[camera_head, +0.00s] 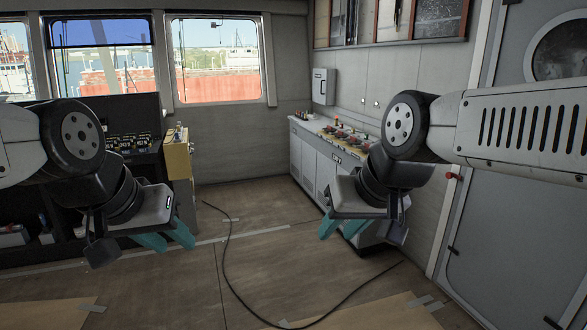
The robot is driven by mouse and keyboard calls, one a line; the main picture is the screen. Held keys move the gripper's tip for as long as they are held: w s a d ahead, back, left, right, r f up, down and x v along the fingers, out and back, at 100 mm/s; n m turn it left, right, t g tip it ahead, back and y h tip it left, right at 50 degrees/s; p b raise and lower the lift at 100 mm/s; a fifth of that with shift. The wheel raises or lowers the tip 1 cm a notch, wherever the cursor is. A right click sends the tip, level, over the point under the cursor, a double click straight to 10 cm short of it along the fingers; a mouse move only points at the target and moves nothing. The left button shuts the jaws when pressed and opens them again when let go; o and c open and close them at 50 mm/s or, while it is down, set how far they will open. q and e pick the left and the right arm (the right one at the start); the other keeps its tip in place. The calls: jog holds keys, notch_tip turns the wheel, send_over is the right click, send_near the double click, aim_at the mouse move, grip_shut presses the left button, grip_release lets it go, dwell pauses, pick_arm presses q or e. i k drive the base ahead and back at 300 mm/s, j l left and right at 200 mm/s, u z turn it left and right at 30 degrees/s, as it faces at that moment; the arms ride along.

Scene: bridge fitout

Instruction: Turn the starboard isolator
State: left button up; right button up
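A side console (318,163) stands along the right wall, its sloped top carrying several red knobs or switches on yellow plates (345,139). None is clearly marked as the starboard isolator, and they are too small to tell their positions. My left gripper (178,245) hangs over the floor at left, teal fingers apart and empty. My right gripper (336,236) hangs in front of the console's near end, teal fingers apart and empty. My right arm hides the console's near part. Neither gripper touches a control.
A dark console with a yellow side panel (178,158) stands at left. A black cable (228,262) curves across the floor. A grey door (512,220) is at right, a red knob (452,176) near its edge. A grey wall box (323,86) hangs behind. The middle floor is otherwise clear.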

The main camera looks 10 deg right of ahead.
aim_at(352, 141)
jog(key=i+l+z, duration=0.35)
jog(key=i, duration=0.45)
jog(key=i+z, duration=0.35)
jog(key=i, duration=0.5)
jog(key=i+u, duration=0.1)
jog(key=i, duration=1.1)
jog(key=i+l+u, duration=0.1)
jog(key=i, duration=1.1)
jog(key=i+l+u, duration=0.1)
jog(key=i, duration=0.2)
jog(key=i+l+u, duration=0.15)
jog(key=i, duration=0.15)
